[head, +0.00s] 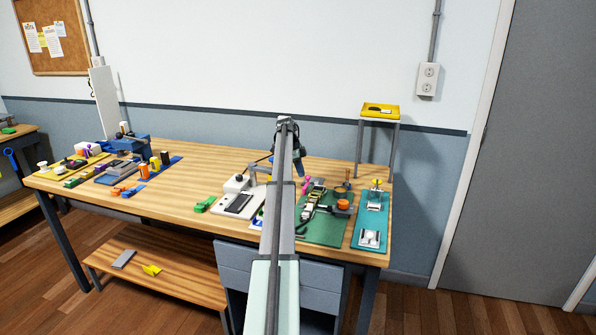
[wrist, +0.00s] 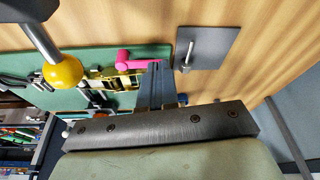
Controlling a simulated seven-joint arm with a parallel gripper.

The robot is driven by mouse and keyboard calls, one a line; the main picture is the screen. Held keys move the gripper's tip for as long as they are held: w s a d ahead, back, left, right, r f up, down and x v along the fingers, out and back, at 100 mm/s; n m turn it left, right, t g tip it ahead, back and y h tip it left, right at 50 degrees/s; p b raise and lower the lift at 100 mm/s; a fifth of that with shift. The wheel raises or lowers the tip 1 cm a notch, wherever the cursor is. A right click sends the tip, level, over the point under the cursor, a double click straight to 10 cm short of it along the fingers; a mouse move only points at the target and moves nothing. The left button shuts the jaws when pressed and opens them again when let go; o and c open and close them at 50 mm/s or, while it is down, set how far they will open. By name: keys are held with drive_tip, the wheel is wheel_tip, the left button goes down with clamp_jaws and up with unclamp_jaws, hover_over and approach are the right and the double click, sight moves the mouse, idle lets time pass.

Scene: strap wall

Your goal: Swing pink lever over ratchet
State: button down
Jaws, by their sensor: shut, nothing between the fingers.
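The pink lever (wrist: 132,61) shows in the wrist view as a bright pink arm with a rounded end, lying beside brass-coloured ratchet parts (wrist: 116,78) on a green mat (wrist: 150,52). My gripper (wrist: 158,70) is shut and empty, its blue-grey fingers close to the lever's right end; whether they touch it I cannot tell. The fingers cover part of the ratchet's right side. In the head view the pink lever (head: 306,183) is a small spot near the green mat's back edge, beside my arm. My fingers are not clear there.
A yellow ball on a grey rod (wrist: 62,72) stands left of the ratchet. A grey plate with a bolt (wrist: 208,46) lies to the right. In the head view, a teal board (head: 373,222) with metal fittings is right of the mat, and a small yellow-topped stand (head: 380,112) rises behind.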

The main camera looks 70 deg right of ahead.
drive_tip(key=shift+s+d, duration=0.2)
drive_tip(key=shift+s, duration=0.25)
idle(0.6)
drive_tip(key=shift+s+d, duration=0.15)
drive_tip(key=shift+s, duration=0.15)
drive_tip(key=shift+s+d, duration=0.1)
drive_tip(key=shift+s, duration=0.85)
drive_tip(key=shift+s+a, duration=0.2)
drive_tip(key=shift+s, duration=0.75)
drive_tip(key=shift+s+a, duration=0.45)
drive_tip(key=shift+s, duration=0.35)
drive_tip(key=shift+s+a+m, duration=0.2)
drive_tip(key=shift+s+m, duration=0.1)
drive_tip(key=shift+m, duration=0.4)
drive_tip(key=shift+s+a+m+y, duration=0.25)
drive_tip(key=shift+a+m+y, duration=0.05)
drive_tip(key=shift+m, duration=0.4)
drive_tip(key=shift+s+a+m+y, duration=0.2)
drive_tip(key=shift+a+m+y, duration=0.1)
drive_tip(key=shift+m, duration=0.4)
drive_tip(key=shift+a, duration=0.1)
